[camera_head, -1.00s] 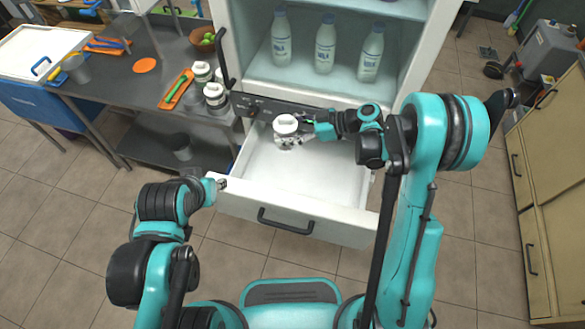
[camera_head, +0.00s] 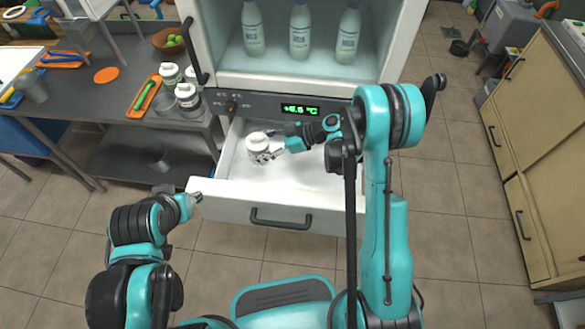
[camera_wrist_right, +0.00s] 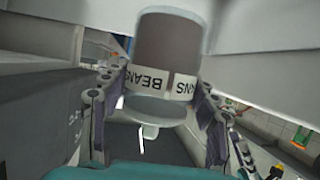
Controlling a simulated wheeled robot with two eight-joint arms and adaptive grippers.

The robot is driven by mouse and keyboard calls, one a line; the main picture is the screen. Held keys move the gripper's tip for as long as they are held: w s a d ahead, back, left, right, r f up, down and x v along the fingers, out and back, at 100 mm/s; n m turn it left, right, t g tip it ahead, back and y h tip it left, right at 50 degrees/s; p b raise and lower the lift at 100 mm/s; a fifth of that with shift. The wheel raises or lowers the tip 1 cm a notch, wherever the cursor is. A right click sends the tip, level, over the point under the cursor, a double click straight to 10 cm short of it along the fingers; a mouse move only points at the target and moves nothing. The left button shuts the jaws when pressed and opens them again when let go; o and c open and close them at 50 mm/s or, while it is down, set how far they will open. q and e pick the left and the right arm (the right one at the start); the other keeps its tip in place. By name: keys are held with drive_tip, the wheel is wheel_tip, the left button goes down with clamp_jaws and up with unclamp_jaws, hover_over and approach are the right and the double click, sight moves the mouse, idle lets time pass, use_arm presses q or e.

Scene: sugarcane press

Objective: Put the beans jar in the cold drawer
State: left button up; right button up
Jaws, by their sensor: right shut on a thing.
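The beans jar (camera_head: 257,143), with a white lid, is over the left back part of the open white drawer (camera_head: 284,218). In the right wrist view the jar (camera_wrist_right: 165,50) appears upside down, with "BEANS" on its label. My right gripper (camera_head: 276,149) is shut on it, a finger on each side. The jar looks low, within the drawer walls; whether its base touches the floor I cannot tell. My left gripper (camera_head: 196,197) is by the drawer's front left corner; its fingers are too small to read.
A fridge compartment with several milk bottles (camera_head: 299,32) is above the drawer, with a lit temperature panel (camera_head: 299,110) between. A metal table (camera_head: 105,92) at left holds jars (camera_head: 188,96) and an orange tray (camera_head: 147,93). The drawer's right half is largely clear, under my right arm.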

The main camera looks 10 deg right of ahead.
wheel_tip(320, 180, down, 12)
drive_tip(key=b, duration=0.4)
drive_tip(key=shift+f+b, duration=0.1)
drive_tip(key=shift+b, duration=0.3)
drive_tip(key=o, duration=1.5)
drive_tip(key=shift+o, duration=0.2)
drive_tip(key=shift+d, duration=0.1)
